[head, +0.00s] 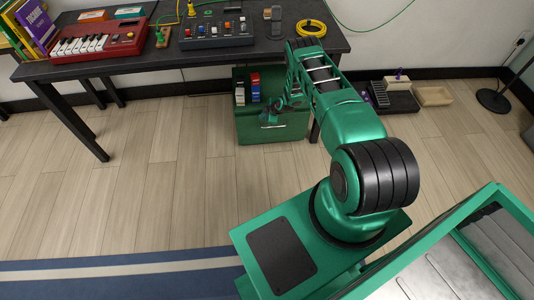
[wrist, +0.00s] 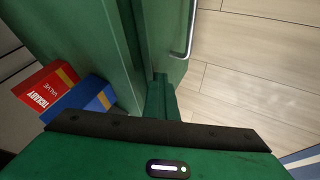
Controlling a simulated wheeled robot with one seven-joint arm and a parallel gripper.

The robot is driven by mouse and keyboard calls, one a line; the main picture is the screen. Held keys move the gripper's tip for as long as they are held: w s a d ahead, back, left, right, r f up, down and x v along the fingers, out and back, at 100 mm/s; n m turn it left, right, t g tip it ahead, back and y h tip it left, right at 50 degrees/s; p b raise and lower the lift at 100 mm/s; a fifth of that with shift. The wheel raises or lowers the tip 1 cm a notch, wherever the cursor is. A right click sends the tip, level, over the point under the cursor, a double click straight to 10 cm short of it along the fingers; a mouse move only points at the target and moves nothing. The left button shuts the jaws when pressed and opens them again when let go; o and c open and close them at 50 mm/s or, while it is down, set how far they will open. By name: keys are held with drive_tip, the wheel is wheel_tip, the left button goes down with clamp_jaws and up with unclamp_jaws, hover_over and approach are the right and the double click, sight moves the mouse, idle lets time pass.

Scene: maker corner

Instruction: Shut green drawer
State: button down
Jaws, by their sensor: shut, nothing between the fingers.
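The green drawer (head: 285,132) is open beneath the dark table, and boxes show inside it. In the wrist view the top of its green front (wrist: 150,40) runs up the picture, with a metal handle (wrist: 187,35) on the outer side. My gripper (head: 270,120) is shut and empty, at the drawer's front. In the wrist view its fingers (wrist: 160,88) are seen over the front's top edge. I cannot tell whether they touch it. My arm hides part of the drawer's right side.
A red box (wrist: 46,83) and a blue box (wrist: 80,99) are inside the drawer. The dark table (head: 150,60) stands above, with a table leg left of the drawer. Dark trays (head: 395,102) lie on the floor to the right. The wooden floor in front is clear.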

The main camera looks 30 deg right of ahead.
drive_tip(key=shift+w+d+r, duration=0.1)
drive_tip(key=shift+w+d, duration=0.05)
drive_tip(key=shift+w, duration=0.1)
drive_tip(key=shift+d, duration=0.1)
